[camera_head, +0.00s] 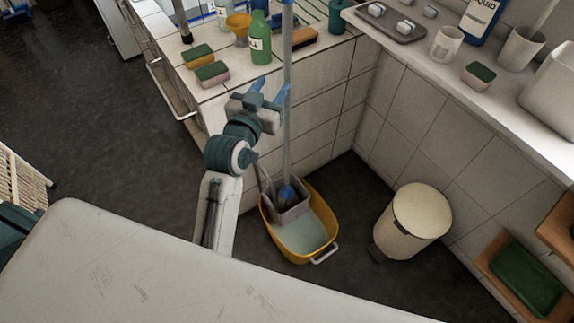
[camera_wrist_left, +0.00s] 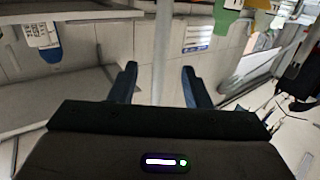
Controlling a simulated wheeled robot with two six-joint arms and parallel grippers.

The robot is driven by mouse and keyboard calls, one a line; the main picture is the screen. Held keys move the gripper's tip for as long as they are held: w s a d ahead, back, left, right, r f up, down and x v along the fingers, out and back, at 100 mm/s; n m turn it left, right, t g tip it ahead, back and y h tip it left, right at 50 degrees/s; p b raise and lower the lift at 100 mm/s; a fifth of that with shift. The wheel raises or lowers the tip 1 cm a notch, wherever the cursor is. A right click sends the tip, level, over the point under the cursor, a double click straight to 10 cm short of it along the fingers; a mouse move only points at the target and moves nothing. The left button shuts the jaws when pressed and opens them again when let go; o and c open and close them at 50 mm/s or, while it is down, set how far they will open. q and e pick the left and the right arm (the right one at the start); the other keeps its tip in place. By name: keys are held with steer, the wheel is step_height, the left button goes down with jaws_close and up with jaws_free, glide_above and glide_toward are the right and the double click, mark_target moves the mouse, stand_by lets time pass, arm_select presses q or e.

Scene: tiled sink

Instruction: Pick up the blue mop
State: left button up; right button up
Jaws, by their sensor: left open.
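The mop has a long grey pole (camera_head: 287,120) with blue at its top and a blue head joint (camera_head: 287,193). It stands nearly upright in the grey wringer of a yellow bucket (camera_head: 326,254) holding pale water. The mop's lower end is hidden in the wringer. My left gripper (camera_head: 270,90) is open beside the upper pole, its blue fingers pointing toward the counter. In the left wrist view the pole (camera_wrist_left: 163,50) shows in the gap between the two open fingers (camera_wrist_left: 159,72), unclasped. I cannot tell how deep it lies between them. My right gripper is not in view.
A tiled counter behind the pole holds a green bottle (camera_head: 260,42), a yellow funnel (camera_head: 239,28), sponges (camera_head: 212,73) and a brush (camera_head: 303,38). A cream bin (camera_head: 415,222) stands right of the bucket. A pale surface (camera_head: 160,270) fills the near foreground.

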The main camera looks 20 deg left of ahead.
mark_target(286, 61)
arm_select(q)
steer(key=w, duration=0.3)
steer(key=w+p, duration=0.1)
steer(key=w, duration=0.1)
steer(key=shift+d+r, duration=0.25)
steer(key=shift+r, duration=0.15)
steer(key=shift+w, duration=0.5)
steer(key=w+p, duration=0.1)
steer(key=w, duration=0.3)
steer(key=shift+w+p, duration=0.35)
steer(key=shift+p, duration=0.05)
steer(key=shift+s, duration=0.1)
jaws_close()
